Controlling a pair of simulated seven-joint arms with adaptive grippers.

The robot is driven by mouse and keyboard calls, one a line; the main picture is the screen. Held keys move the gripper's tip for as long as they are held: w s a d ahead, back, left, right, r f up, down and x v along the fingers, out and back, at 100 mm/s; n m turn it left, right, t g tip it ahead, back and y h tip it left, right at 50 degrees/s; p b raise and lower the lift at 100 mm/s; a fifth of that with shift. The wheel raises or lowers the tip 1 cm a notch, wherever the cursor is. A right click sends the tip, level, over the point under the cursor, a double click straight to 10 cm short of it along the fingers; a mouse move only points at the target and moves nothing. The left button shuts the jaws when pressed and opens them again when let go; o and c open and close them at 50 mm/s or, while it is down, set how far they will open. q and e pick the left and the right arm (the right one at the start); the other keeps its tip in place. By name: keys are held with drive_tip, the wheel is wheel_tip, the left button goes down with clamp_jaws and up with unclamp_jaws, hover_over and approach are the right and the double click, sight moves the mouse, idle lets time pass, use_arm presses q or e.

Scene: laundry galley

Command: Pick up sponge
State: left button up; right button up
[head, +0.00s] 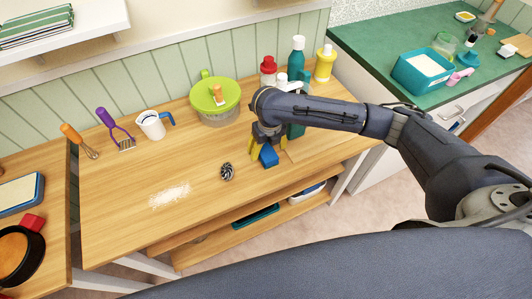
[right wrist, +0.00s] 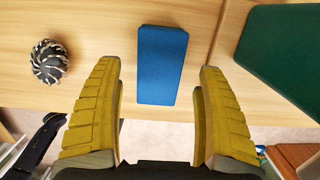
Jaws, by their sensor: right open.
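The sponge is likely the blue block (head: 268,157), lying near the front edge of the wooden counter. In the right wrist view the blue block (right wrist: 160,65) sits centred ahead between the fingers. My right gripper (head: 268,145) is over the block with its yellow fingers spread. In the right wrist view the open gripper (right wrist: 160,70) has one finger on each side, with a visible gap to the block on both sides. The gripper hides part of the block in the head view. My left gripper does not show.
A steel scrubber (head: 227,171) lies left of the block, and white powder (head: 170,195) farther left. A green-lidded pot (head: 216,96), a measuring jug (head: 152,125), a red-capped bottle (head: 268,70) and a yellow bottle (head: 324,65) stand behind. A dark green object (right wrist: 285,55) is close right.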

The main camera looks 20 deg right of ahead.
sight(267, 151)
drive_tip(key=shift+w+f, duration=0.15)
drive_tip(key=shift+f, duration=0.7)
drive_tip(key=shift+w+f, duration=0.1)
drive_tip(key=shift+f, duration=0.75)
drive_tip(key=shift+c, duration=0.2)
drive_tip(key=c, duration=1)
